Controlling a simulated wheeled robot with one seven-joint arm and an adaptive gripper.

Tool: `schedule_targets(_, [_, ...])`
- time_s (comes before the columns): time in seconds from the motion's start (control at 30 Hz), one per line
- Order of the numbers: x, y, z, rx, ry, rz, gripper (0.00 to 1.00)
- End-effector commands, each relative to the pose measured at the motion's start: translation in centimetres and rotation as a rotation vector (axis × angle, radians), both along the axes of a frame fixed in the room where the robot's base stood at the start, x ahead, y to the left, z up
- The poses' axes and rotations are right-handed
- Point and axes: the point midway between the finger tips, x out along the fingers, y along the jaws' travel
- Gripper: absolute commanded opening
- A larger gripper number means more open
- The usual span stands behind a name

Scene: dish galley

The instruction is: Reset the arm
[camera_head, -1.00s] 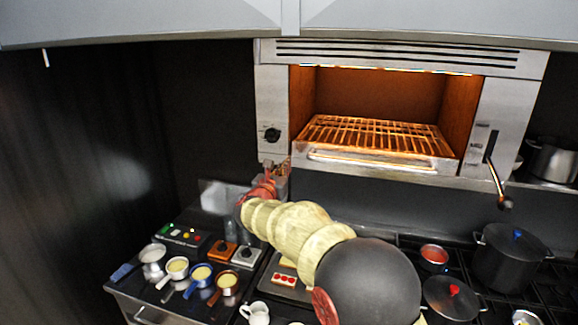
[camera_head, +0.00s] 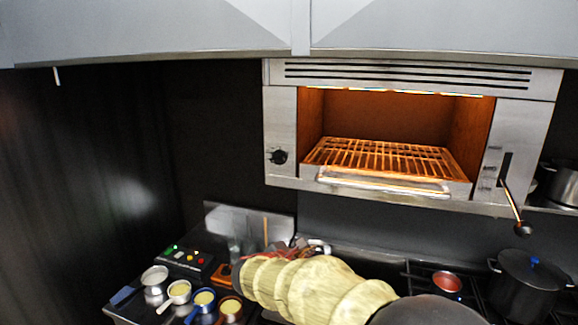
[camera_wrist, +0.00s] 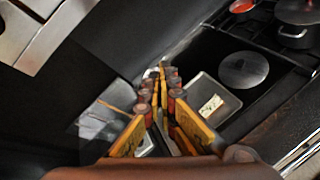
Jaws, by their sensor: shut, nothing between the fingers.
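My gripper (camera_wrist: 161,72) shows in the wrist view with its two fingers together and nothing between them. In the head view my pale yellow, ribbed arm crosses the bottom middle, and my gripper (camera_head: 300,243) is mostly hidden behind it, low over the back of the counter. The wrist view looks down past the fingers at a tray (camera_wrist: 212,100) with a small pale item and a round dark lid (camera_wrist: 243,69).
A glowing oven with a wire rack (camera_head: 385,158) is above and behind the arm, its lever (camera_head: 512,205) sticking out right. Several small pans, including a blue one (camera_head: 204,300), stand lower left. A dark pot (camera_head: 528,280) stands right. A hood (camera_head: 150,30) spans the top.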

Motion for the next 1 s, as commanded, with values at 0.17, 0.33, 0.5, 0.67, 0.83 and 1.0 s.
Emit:
schedule_targets(0.17, [-9.1, -5.8, -5.0, 0.393, 0.045, -0.334, 0.00])
schedule_targets(0.33, [-18.9, -9.6, -8.9, 0.759, 0.051, -0.689, 0.00])
schedule_targets(0.5, [-28.5, -11.0, -12.3, 1.116, 0.025, -1.040, 0.00])
schedule_targets(0.67, [-35.4, -10.8, -14.6, 1.404, -0.012, -1.287, 0.00])
schedule_targets(0.83, [-39.8, -11.1, -16.1, 1.630, -0.073, -1.396, 0.00])
schedule_targets(1.0, [-41.0, -13.1, -15.7, 1.733, -0.190, -1.373, 0.00])
